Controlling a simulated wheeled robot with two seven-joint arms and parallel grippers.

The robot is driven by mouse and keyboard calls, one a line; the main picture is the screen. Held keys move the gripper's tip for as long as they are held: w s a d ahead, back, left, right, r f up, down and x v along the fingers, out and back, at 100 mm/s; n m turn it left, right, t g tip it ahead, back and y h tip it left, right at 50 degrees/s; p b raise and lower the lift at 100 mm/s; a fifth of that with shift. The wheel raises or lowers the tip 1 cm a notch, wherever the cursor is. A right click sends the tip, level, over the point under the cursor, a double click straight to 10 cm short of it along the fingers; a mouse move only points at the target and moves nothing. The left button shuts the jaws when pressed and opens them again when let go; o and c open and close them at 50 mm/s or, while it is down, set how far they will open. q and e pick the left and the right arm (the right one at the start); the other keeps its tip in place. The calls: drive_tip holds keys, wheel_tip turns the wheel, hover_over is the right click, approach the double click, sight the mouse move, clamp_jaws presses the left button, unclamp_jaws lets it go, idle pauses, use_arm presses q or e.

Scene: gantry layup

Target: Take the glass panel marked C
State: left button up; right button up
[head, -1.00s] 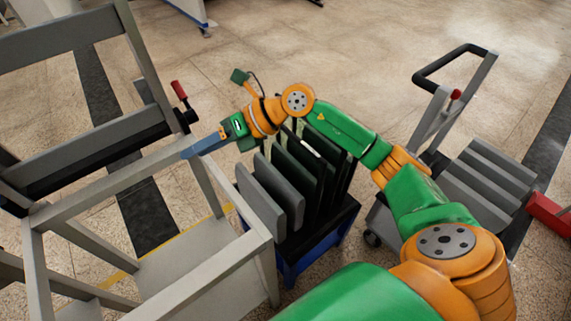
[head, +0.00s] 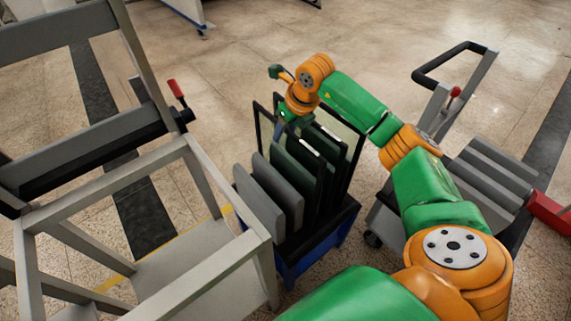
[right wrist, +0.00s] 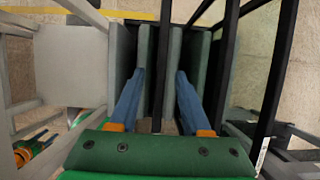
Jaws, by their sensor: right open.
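Several dark-framed panels (head: 350,138) stand upright in a black and blue rack (head: 340,226). Some look like glass in thin black frames. I cannot read a letter C on any of them, so I cannot tell which is panel C. My right gripper (head: 287,124) is over the far part of the rack, pointing down, its fingertips partly hidden among the panels. In the right wrist view its two blue fingers (right wrist: 160,76) are apart, with upright panel edges between and beside them. Nothing is clearly held. My left gripper is not in view.
Thick grey slabs (head: 259,206) stand at the rack's near left. A grey metal frame (head: 195,262) stands close on the left. A cart (head: 480,180) with a black handle is on the right, with a red object (head: 550,214) beside it.

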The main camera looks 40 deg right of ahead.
drive_tip(key=shift+f, duration=0.25)
idle(0.3)
clamp_jaws()
idle(1.3)
